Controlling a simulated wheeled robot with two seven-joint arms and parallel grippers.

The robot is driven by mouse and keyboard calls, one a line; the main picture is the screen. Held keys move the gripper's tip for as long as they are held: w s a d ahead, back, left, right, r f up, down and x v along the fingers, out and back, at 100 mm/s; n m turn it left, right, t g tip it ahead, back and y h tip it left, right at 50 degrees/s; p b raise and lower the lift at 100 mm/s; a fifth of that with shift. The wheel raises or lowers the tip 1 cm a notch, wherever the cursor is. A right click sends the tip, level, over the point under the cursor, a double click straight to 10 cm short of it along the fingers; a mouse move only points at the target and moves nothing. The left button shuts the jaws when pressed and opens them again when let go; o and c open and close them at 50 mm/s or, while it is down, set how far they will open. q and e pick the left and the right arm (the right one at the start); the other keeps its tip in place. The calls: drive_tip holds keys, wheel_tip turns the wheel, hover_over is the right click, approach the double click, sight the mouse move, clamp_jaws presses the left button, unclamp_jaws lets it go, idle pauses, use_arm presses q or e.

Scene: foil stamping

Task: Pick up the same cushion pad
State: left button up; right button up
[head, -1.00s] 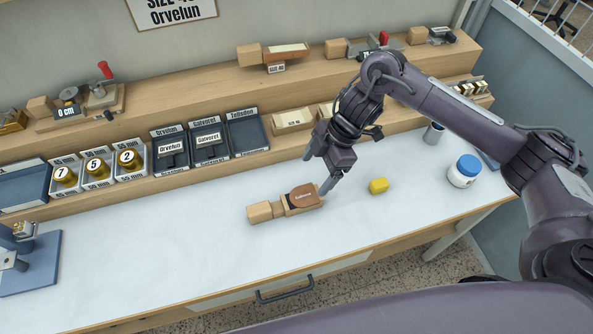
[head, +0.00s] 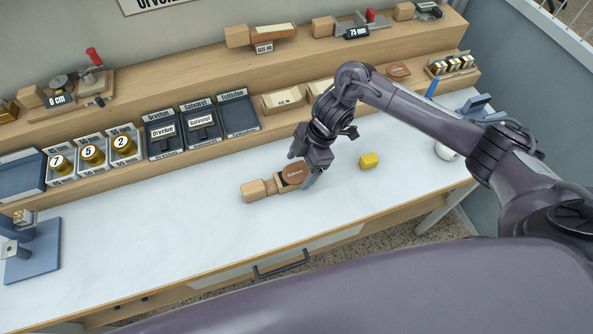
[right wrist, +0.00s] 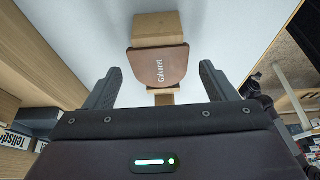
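A brown rounded pad (head: 294,173) marked "Galvoret" lies on a light wooden holder (head: 254,190) on the white worktop. In the right wrist view the pad (right wrist: 158,66) lies ahead, with the wooden block (right wrist: 155,27) beyond it. My right gripper (head: 301,169) is over the pad's right end. It is open, and in the right wrist view its fingers (right wrist: 158,88) stand apart on either side of the pad's near edge, with visible gaps. The part of the holder under the pad is mostly hidden. My left gripper is not in view.
A white jar (head: 446,152) is partly behind my right arm. Another brown pad (head: 398,71) lies on the right shelf. Dark labelled trays (head: 201,124) line the back. The front worktop is clear.

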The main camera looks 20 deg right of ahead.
drive_tip(key=c, duration=0.7)
drive_tip(key=shift+c, duration=1)
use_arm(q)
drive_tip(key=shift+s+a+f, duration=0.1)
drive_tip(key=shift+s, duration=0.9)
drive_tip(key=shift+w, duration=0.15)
use_arm(e)
drive_tip(key=shift+r, duration=0.1)
